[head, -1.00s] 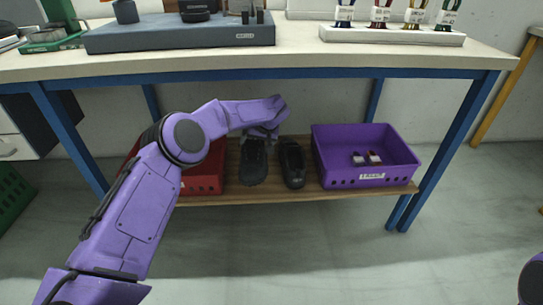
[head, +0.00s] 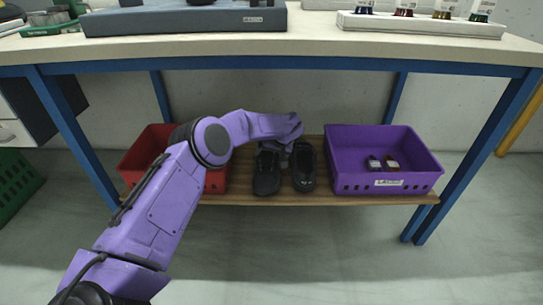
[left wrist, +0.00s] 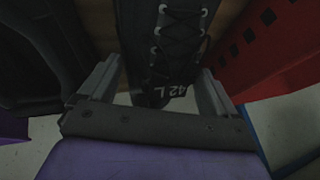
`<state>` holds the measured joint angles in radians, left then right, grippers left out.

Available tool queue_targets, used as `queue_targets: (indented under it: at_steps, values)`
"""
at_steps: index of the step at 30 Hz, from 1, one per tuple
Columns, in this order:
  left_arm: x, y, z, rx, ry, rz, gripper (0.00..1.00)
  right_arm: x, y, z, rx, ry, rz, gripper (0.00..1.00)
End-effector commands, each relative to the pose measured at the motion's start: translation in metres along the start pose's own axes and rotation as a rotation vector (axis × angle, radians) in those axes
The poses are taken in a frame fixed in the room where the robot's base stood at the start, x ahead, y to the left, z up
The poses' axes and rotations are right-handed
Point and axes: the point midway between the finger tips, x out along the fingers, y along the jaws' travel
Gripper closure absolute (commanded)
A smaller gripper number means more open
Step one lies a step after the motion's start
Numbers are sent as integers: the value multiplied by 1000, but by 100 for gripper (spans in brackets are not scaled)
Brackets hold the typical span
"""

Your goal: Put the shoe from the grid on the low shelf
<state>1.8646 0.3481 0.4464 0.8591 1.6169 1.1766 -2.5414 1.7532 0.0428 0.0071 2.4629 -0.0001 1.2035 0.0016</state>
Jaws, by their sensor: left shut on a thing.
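A dark laced shoe (head: 267,176) is at the wooden low shelf (head: 375,199), toe toward me, between a red crate and a second dark shoe (head: 304,169). My left gripper (head: 276,146) is above its rear part, partly hidden by its own wrist. In the left wrist view the laced shoe (left wrist: 160,45) lies between the fingers of my left gripper (left wrist: 155,88), shut on it, with a "42 L" mark. I cannot tell whether its sole bears fully on the board. My right gripper is not in view.
The red crate (head: 147,155) is close on the left, partly behind my arm. A purple crate (head: 345,176) holding small items is on the right. The table top (head: 310,47) with blue legs (head: 470,160) is above the shelf. A grey platform (head: 150,22) is on top.

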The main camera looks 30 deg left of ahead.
Motion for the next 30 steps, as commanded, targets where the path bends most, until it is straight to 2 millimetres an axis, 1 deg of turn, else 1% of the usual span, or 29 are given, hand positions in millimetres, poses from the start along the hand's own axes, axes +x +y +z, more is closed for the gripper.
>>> queue_targets:
  at_steps: [1, 2, 3, 8, 11, 14, 18, 22, 25, 27, 30]
  values:
    - [-1, 0, 0, 1, 0, 1, 90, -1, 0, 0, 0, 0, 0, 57]
    - [0, 1, 1, 2, -2, 0, 2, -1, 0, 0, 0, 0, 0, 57]
    - [0, 1, 1, 2, -2, 0, 0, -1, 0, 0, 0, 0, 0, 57]
    - [-1, 1, 0, 3, -1, 1, 0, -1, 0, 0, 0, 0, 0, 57]
    - [-8, 1, -1, 3, -1, 1, 0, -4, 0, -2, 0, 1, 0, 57]
    - [-28, 0, -3, 5, 0, 3, 0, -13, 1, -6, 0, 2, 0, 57]
    - [-66, 0, -3, 5, 1, 4, 0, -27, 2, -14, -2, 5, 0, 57]
    - [-96, 0, -3, 4, 1, 3, 0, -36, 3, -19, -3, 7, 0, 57]
    - [-112, 0, -2, 4, 1, 1, 0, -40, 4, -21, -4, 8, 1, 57]
    - [-118, 1, -1, 5, 0, 1, 0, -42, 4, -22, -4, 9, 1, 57]
    - [-122, 1, 0, 3, -1, 0, 0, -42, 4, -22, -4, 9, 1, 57]
